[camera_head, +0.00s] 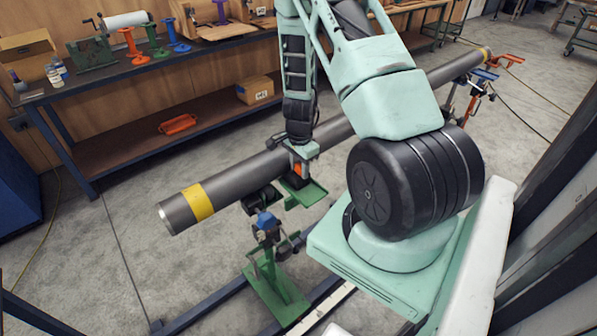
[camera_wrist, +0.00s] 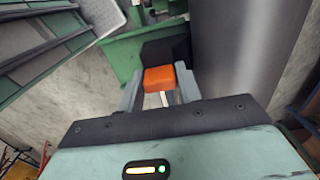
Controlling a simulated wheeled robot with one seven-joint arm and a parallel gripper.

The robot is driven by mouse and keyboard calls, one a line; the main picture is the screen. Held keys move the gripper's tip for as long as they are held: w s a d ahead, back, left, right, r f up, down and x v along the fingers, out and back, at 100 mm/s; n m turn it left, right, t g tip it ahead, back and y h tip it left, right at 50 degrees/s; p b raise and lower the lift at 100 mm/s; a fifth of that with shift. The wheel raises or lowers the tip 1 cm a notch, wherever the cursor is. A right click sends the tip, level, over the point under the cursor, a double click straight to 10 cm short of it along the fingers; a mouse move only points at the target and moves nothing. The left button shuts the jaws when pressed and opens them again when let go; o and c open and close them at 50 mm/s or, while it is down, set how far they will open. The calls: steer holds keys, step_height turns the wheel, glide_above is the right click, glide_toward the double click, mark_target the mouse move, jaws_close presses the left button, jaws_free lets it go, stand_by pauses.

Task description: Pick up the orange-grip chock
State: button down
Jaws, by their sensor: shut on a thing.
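The orange-grip chock shows in the wrist view as an orange block (camera_wrist: 159,79) with a dark body (camera_wrist: 165,50) beyond it. My gripper (camera_wrist: 160,85) is shut on the orange grip, one finger on each side. In the head view the orange grip (camera_head: 299,169) shows at my gripper (camera_head: 300,165), beside the long grey pipe. The chock's dark body is close to a green plate; I cannot tell whether it touches it. Part of the chock is hidden by my gripper in the head view.
The grey pipe (camera_head: 240,178) with yellow bands runs close beside my gripper; it also shows in the wrist view (camera_wrist: 240,45). A green stand (camera_head: 275,290) with a blue top stands in front. A workbench (camera_head: 150,65) with tools is behind. Open floor lies at left.

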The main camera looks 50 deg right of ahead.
steer(key=shift+s, duration=0.1)
steer(key=shift+s+a+r+b, duration=0.1)
steer(key=shift+s+r+b, duration=0.25)
steer(key=shift+r+b, duration=0.05)
steer(key=s+a+r+p, duration=0.3)
steer(key=s+r+p, duration=0.2)
steer(key=s, duration=0.7)
step_height(320, 180, up, 2)
steer(key=shift+s+r, duration=0.15)
steer(key=shift+s, duration=0.2)
steer(key=shift+w+d+f+b, duration=0.4)
steer(key=shift+w+f+b, duration=0.75)
steer(key=shift+w, duration=0.55)
steer(key=shift+w+d+f+b, duration=0.35)
steer(key=shift+w+f+b, duration=0.65)
steer(key=shift+w+f, duration=0.55)
steer(key=shift+w+d+f+b, duration=0.4)
steer(key=shift+w+f+b, duration=0.7)
steer(key=shift+w, duration=0.7)
steer(key=shift+f, duration=0.25)
